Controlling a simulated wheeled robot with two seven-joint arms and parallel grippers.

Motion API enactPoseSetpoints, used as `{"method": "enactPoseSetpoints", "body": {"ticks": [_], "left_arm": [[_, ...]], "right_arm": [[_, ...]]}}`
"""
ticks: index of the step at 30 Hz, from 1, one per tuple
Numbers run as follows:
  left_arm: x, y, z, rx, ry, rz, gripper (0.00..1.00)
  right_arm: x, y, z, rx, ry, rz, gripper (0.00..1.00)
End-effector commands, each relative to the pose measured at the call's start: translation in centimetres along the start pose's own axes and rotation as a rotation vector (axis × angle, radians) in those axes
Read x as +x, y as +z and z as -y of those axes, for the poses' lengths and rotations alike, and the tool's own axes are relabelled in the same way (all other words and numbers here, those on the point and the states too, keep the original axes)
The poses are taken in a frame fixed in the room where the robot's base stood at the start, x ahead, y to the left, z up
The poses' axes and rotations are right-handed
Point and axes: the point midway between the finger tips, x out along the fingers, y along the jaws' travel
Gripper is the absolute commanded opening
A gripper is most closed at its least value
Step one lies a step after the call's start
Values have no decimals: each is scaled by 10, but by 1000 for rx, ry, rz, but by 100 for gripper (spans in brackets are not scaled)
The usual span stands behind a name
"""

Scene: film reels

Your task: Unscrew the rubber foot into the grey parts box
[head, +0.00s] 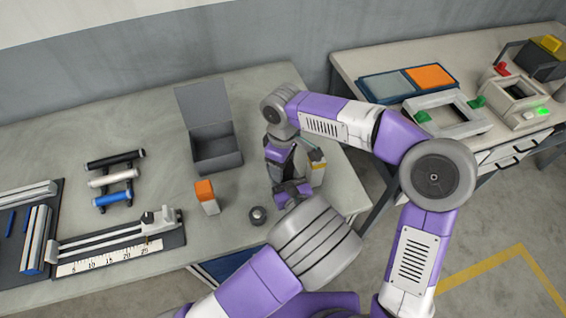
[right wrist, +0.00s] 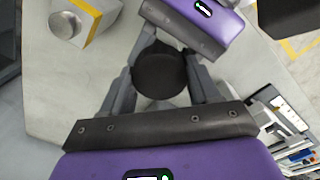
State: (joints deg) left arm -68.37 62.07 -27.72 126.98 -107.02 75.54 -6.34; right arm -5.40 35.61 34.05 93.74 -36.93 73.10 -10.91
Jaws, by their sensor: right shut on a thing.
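The grey parts box (head: 219,163) stands on the table with its lid raised; I see nothing inside. My right gripper (head: 282,172) is right of it, pointing down; its fingers also show in the right wrist view (right wrist: 160,85). They are shut on a dark round piece (right wrist: 160,76) that looks like the rubber foot. My left gripper (head: 290,190) comes in close below; its purple body faces mine in the right wrist view (right wrist: 195,28). Its fingers are mostly hidden, so I cannot tell its grip. What the dark piece is joined to is hidden.
An orange and white block (head: 206,198) and a dark ringed cylinder (head: 258,215) stand near my grippers. A white block with a yellow stripe (right wrist: 100,18) is close by. A ruler fixture (head: 110,245) and several rollers (head: 113,178) lie left. A second table (head: 450,55) is right.

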Motion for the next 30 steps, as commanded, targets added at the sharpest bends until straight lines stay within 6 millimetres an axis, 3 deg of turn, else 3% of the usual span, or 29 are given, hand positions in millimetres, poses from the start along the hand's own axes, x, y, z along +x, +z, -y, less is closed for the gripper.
{"method": "enactPoseSetpoints", "body": {"ticks": [5, 6, 11, 23, 30], "left_arm": [[0, 0, 0, 0, 0, -1, 0], [0, 0, 0, 0, 0, -1, 0], [0, 0, 0, 0, 0, -1, 0], [0, 0, 1, 0, -2, -1, 0], [1, -1, 0, 0, 0, -2, 0]], "right_arm": [[0, 0, 0, 2, 0, 0, 24], [0, 0, 0, 2, 0, 0, 64], [0, 0, 0, 3, -1, 0, 86], [-2, 0, 3, 0, -6, 2, 86], [-34, -1, 2, 1, -1, -1, 86]]}}
